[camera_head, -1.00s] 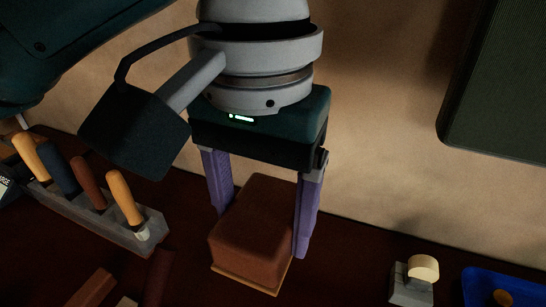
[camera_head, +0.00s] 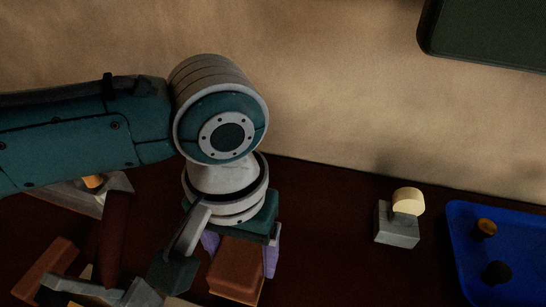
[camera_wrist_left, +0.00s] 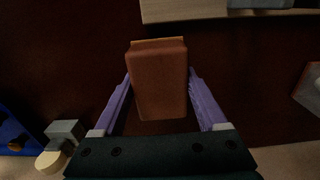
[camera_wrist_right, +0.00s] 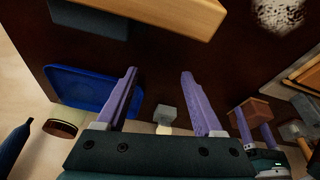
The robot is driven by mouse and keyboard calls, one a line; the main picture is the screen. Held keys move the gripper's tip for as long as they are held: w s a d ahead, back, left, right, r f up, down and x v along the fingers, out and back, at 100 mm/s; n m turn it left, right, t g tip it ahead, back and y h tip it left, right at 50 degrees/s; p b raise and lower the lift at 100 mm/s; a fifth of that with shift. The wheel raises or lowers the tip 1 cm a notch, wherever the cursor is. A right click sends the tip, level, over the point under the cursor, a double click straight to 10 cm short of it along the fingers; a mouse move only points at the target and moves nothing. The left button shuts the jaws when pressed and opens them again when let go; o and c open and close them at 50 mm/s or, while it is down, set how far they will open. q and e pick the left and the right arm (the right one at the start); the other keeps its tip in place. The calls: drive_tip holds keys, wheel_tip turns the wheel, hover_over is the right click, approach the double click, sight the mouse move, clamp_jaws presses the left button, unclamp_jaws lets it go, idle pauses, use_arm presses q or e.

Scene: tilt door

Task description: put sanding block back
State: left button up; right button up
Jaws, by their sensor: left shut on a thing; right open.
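The sanding block, a reddish-brown block with a thin tan layer along one face, is held in my left gripper. In the head view the block (camera_head: 236,268) shows below my left wrist, near the bottom edge. My left gripper (camera_head: 241,256) is shut on it, with a purple finger on either side. The left wrist view shows the block (camera_wrist_left: 158,85) between the fingers, over dark tabletop. The right wrist view shows the block (camera_wrist_right: 258,109) at the right. My right gripper (camera_wrist_right: 158,75) is open and empty. I cannot tell whether the block touches the table.
A grey block with a cream round piece (camera_head: 397,225) stands right of my left gripper. A blue tray (camera_head: 525,255) with dark round pieces lies farther right. A tool rack (camera_head: 70,195) is mostly hidden behind my left arm. Other tools lie at the lower left.

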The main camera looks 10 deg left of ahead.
sight(241, 250)
use_arm(q)
drive_tip(key=shift+f, duration=0.65)
drive_tip(key=o, duration=1.4)
drive_tip(key=shift+f, duration=0.15)
wheel_tip(241, 250, up, 11)
drive_tip(key=p, duration=0.3)
drive_tip(key=shift+r, duration=0.7)
